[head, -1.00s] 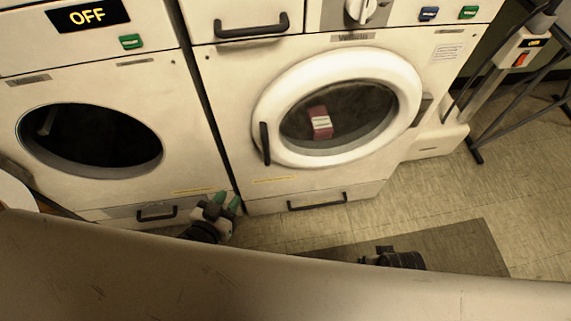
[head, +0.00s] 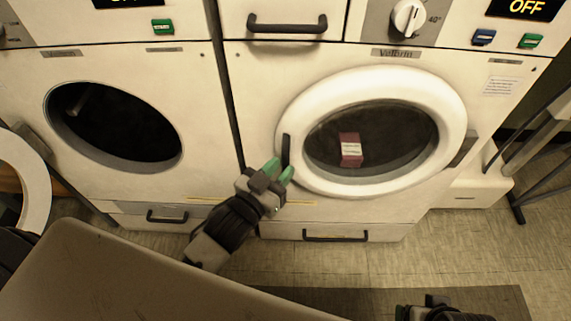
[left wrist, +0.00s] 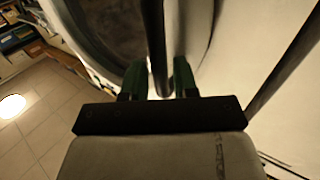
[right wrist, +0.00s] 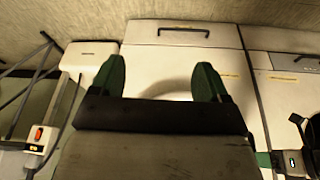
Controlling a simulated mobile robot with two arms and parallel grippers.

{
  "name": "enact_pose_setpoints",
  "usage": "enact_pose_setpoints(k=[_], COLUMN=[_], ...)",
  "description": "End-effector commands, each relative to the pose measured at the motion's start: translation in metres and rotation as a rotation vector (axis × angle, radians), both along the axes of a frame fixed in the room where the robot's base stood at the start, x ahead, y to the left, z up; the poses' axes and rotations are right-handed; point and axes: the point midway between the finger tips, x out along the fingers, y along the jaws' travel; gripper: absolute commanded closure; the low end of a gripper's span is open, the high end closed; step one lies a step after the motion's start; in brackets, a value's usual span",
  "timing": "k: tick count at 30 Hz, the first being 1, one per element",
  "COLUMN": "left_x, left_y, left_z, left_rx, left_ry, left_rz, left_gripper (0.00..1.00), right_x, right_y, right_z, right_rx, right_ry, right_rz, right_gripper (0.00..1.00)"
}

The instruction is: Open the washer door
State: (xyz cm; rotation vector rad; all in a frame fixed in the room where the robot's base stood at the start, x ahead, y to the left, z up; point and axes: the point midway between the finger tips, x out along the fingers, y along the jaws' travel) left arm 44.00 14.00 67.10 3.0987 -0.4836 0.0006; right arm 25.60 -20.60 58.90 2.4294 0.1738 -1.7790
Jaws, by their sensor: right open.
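The washer (head: 235,190) in the middle has a round white door (head: 450,115), shut, with dark glass. A red and white box (head: 350,150) shows through the glass. The black upright door handle (head: 286,150) is on the door's left side. My left gripper (head: 280,168) is at the handle's lower part, green fingers apart. In the left wrist view the handle (left wrist: 154,45) runs between the open fingers (left wrist: 160,78), with small gaps seeming to remain. My right gripper (right wrist: 165,78) is open and empty, low before the washer; it shows partly at the head view's bottom edge.
The machine on the left (head: 130,75) has a dark open drum; a white ring-shaped door (head: 30,175) stands at the left edge. A drawer with a black handle (head: 335,237) is below the washer door. A dark mat (head: 350,300) lies on the floor. A metal frame (head: 540,150) stands at right.

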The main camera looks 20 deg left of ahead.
Motion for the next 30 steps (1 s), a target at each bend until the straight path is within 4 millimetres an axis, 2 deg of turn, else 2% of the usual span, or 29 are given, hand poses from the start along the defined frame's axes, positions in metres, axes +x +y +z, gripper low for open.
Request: enact_pose_setpoints(k=[6, 16, 22, 30], left_x=[0.019, 0.021, 0.021, 0.021], left_y=[-0.006, -0.007, -0.007, -0.008], left_z=[-0.001, -0.001, -0.001, 0.0], left_rx=[-0.001, 0.0, -0.001, -0.002], left_ry=[0.0, 0.002, 0.001, 0.002], left_rz=[0.001, 0.0, 0.0, 0.001], left_gripper=[0.71, 0.71, 1.0, 1.0], right_x=[-0.003, -0.004, -0.004, -0.004], right_y=[-0.001, -0.001, -0.001, -0.001], right_z=[0.008, 0.009, 0.009, 0.009], right_rx=[0.0, 0.0, 0.0, 0.0], right_ry=[-0.005, -0.005, -0.005, -0.005], right_rz=[0.0, -0.001, 0.0, 0.0], right_gripper=[0.24, 0.24, 0.24, 0.24])
